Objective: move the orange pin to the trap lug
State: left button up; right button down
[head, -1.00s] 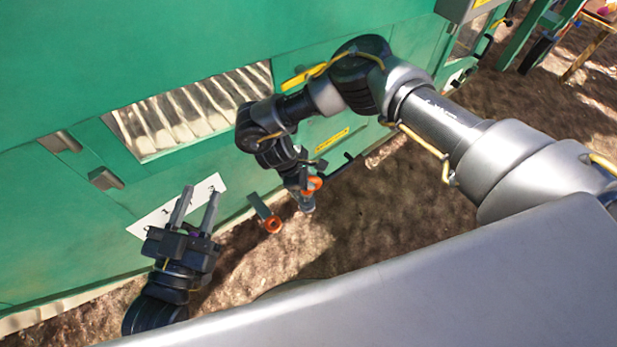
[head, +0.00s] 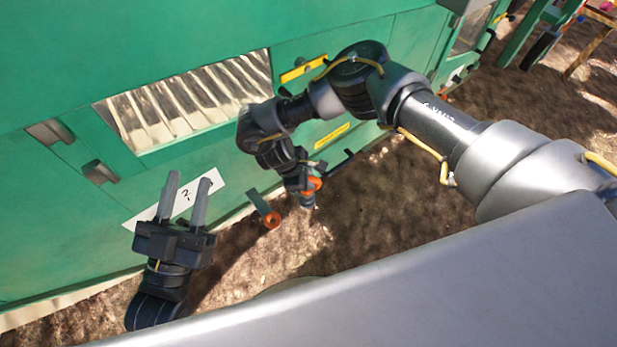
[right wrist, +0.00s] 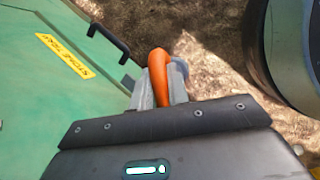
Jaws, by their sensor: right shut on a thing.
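The orange pin (head: 313,184) is in my right gripper (head: 306,190), low in front of the green machine wall. In the right wrist view the orange pin (right wrist: 159,74) is a bent, thick bar between the two grey fingers of my right gripper (right wrist: 160,90), shut on it. A green bracket (head: 262,205) with an orange ring (head: 271,220) at its end sticks out to the left of the right gripper, apart from it. I cannot tell which part is the trap lug. My left gripper (head: 190,180) is open and empty before the wall.
A yellow label (head: 332,135) and a black handle (head: 340,164) are on the wall right of my right gripper; both show in the right wrist view, the label (right wrist: 62,55) reading like "STONE TRAP". A slatted window (head: 190,100) is above. Bare ground (head: 380,220) is clear to the right.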

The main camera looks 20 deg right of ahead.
pick_arm(q)
jog(key=shift+a+r+t, duration=0.25)
jog(key=shift+r+t, duration=0.05)
pick_arm(e)
jog(key=shift+f, duration=0.4)
jog(key=c, duration=1.3)
grip_release()
pick_arm(q)
jog(key=shift+r, duration=0.1)
